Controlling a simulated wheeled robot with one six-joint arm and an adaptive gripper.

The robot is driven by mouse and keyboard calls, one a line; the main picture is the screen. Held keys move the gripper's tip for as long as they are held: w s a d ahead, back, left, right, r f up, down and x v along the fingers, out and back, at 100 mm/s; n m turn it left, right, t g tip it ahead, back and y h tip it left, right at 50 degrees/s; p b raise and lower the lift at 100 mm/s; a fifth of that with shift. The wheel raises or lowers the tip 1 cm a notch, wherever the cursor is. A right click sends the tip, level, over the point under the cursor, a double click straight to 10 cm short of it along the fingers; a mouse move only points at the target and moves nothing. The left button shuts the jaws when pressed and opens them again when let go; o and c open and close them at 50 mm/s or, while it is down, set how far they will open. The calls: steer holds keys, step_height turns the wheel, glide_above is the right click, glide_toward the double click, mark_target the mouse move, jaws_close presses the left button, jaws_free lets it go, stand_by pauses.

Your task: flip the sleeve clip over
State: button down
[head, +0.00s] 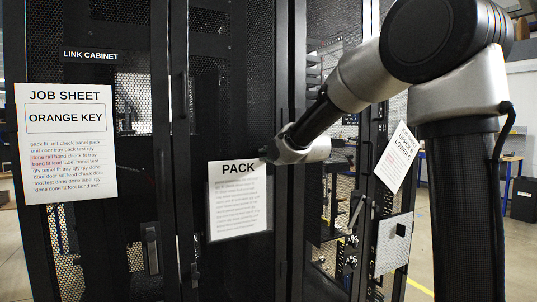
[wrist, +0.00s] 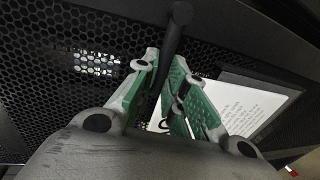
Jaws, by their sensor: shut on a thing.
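The PACK sheet in its sleeve (head: 239,205) hangs on the black cabinet door. My gripper (head: 268,154) is at the sleeve's upper right corner; its fingers are hard to make out there. In the wrist view my gripper (wrist: 166,92) has its green-padded fingers shut on a dark bar with a rounded end, which appears to be the sleeve clip (wrist: 176,40). The white sheet (wrist: 240,108) shows right behind the fingers, tilted. The fingers hide the lower part of the clip, and I cannot tell which way its face is turned.
A job sheet reading ORANGE KEY (head: 67,150) is on the link cabinet (head: 115,25) at left. Another tilted sheet (head: 393,157) hangs at right. Door handles (head: 151,250) stand out below. Open floor (head: 425,250) lies at far right.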

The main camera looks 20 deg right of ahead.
steer(key=shift+f, duration=0.15)
steer(key=c, duration=1.7)
jaws_free()
steer(key=shift+c, duration=0.2)
steer(key=shift+r, duration=0.2)
